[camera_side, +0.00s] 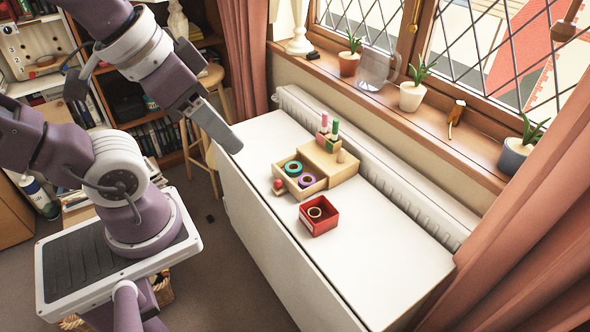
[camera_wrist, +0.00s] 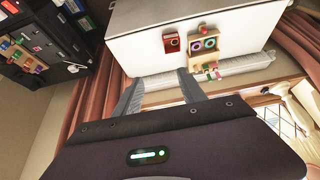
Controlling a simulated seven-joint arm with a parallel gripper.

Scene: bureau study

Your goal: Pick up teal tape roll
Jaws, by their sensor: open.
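The teal tape roll (camera_side: 293,168) lies flat in the open drawer of a small wooden box (camera_side: 334,165), beside a purple roll (camera_side: 306,180). The box stands on a white cabinet top (camera_side: 375,250). In the wrist view, the teal roll (camera_wrist: 209,44) shows small and far off, beyond the fingers and to their right. My gripper (camera_side: 230,140) is high, left of the drawer and well apart from it. In the wrist view, its two grey fingers (camera_wrist: 158,76) are spread with nothing between them. One finger hides most of the other in the side view.
A red open box (camera_side: 319,216) holding a tan ring stands just in front of the drawer. A small red-topped object (camera_side: 278,186) sits by the drawer's left corner. Upright pegs (camera_side: 328,130) rise behind the box, near the radiator (camera_side: 400,185). The cabinet's front right is clear.

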